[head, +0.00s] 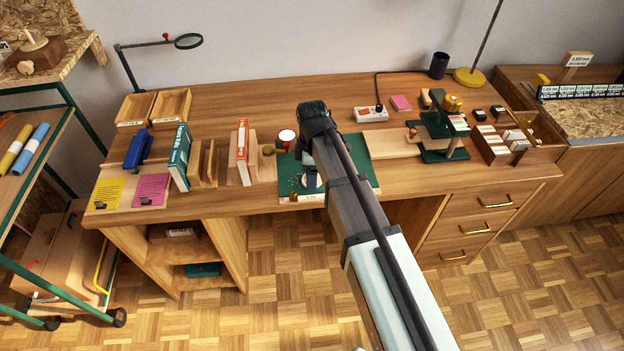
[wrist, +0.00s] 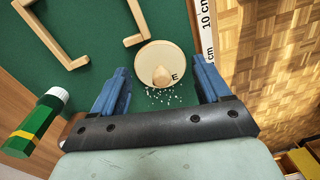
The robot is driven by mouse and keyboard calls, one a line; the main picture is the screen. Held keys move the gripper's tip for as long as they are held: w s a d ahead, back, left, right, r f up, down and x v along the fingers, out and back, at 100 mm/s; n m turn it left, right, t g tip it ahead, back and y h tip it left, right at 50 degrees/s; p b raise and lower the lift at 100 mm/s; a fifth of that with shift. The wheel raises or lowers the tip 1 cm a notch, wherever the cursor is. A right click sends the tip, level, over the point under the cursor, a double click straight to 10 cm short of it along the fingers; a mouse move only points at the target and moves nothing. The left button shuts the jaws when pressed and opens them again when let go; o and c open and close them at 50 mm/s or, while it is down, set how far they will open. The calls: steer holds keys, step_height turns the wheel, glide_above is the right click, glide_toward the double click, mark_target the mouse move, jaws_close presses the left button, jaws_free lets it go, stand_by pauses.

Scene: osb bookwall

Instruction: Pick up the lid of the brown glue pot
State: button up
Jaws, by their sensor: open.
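A round cream disc with a small wooden knob (wrist: 161,66) lies on the green mat (wrist: 90,75) in the wrist view, with a dark letter at its edge. It looks like a lid; I cannot tell whether a pot is beneath it. My gripper (wrist: 160,84) is open, with one blue finger to the left and one to the right, just short of the disc; nothing is held. In the head view my gripper (head: 311,180) is low over the green mat (head: 362,178), mostly hidden by my arm. No brown glue pot is clearly identifiable.
Pale wooden strips (wrist: 50,38) and a green bottle with a white cap (wrist: 36,122) lie left of the disc. White crumbs (wrist: 160,96) are scattered below it. A ruler strip (wrist: 208,30) runs along the mat's edge. Books (head: 242,150) stand left of the mat.

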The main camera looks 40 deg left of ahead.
steer(key=shift+f, duration=0.25)
steer(key=shift+c, duration=0.3)
steer(key=c, duration=0.7)
steer(key=shift+r, duration=0.1)
